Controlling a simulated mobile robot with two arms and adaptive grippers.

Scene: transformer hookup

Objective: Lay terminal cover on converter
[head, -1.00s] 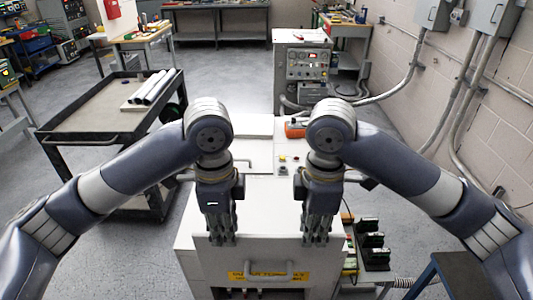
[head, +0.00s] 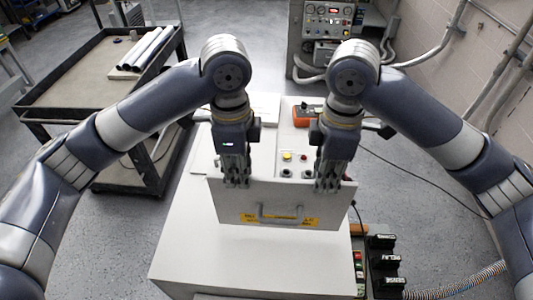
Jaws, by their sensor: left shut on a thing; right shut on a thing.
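The terminal cover (head: 235,208) is a pale flat panel with a grey handle and a yellow label. It stands tilted near upright over the converter (head: 240,262), a white cabinet with a flat top. I cannot tell whether its lower edge touches that top. My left gripper (head: 236,180) is shut on the cover's upper edge at left, and my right gripper (head: 329,183) is shut on it at right. The cover and grippers hide part of the surface behind, where a yellow button (head: 287,156) and a red button (head: 304,157) show.
An orange device (head: 303,116) lies behind the cover. Black labelled blocks (head: 383,265) stand low to the right of the converter. A dark cart (head: 60,95) with white tubes (head: 147,50) is at left. A grey control cabinet (head: 327,20) stands at the back.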

